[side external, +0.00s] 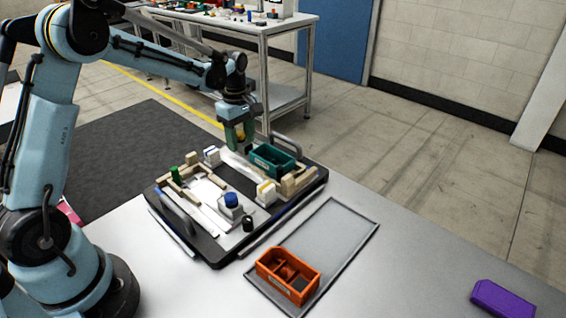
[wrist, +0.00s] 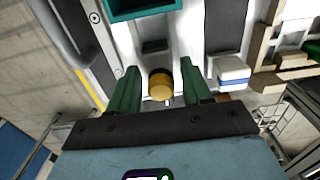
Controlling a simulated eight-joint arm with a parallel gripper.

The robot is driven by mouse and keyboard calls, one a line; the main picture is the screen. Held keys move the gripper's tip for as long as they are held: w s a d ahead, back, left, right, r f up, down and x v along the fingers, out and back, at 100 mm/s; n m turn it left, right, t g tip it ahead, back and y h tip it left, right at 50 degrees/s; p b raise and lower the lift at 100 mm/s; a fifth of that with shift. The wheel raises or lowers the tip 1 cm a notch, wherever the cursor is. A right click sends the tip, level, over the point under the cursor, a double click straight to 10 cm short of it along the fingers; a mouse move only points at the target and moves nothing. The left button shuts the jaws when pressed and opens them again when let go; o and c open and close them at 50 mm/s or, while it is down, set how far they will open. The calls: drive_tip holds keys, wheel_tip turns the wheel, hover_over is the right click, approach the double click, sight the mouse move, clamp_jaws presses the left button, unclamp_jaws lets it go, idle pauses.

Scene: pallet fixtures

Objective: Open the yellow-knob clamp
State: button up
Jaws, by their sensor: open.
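The yellow knob (wrist: 160,86) of the clamp shows in the wrist view, between the two green fingers of my gripper (wrist: 161,76). The fingers are open, with a gap on each side of the knob, so it is not gripped. In the side view my gripper (side external: 239,136) points down at the far edge of the black pallet fixture (side external: 212,262), and a bit of yellow shows between its fingers. The clamp's lower body is mostly hidden there.
A teal bin (side external: 262,161) stands close beside my gripper. A blue-knob block (side external: 231,200), a green knob (side external: 175,174) and wooden pieces (side external: 298,182) sit on the pallet. An orange bin (side external: 288,277) is on a grey tray (side external: 345,232). The table's right side is mostly clear.

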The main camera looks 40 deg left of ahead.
drive_tip(key=shift+r, duration=0.1)
idle(0.3)
drive_tip(key=shift+r, duration=3.9)
drive_tip(key=shift+s+d+r, duration=0.1)
drive_tip(key=shift+d+r, duration=0.05)
drive_tip(key=s+d+m+t, duration=0.3)
drive_tip(key=s+d+m, duration=0.2)
drive_tip(key=s+m, duration=0.3)
drive_tip(key=s+d+r+m+t, duration=0.1)
drive_tip(key=s+d+m+t, duration=0.3)
drive_tip(key=s+d+m, duration=0.2)
drive_tip(key=s+m, duration=0.2)
drive_tip(key=m, duration=0.2)
drive_tip(key=shift+d, duration=0.15)
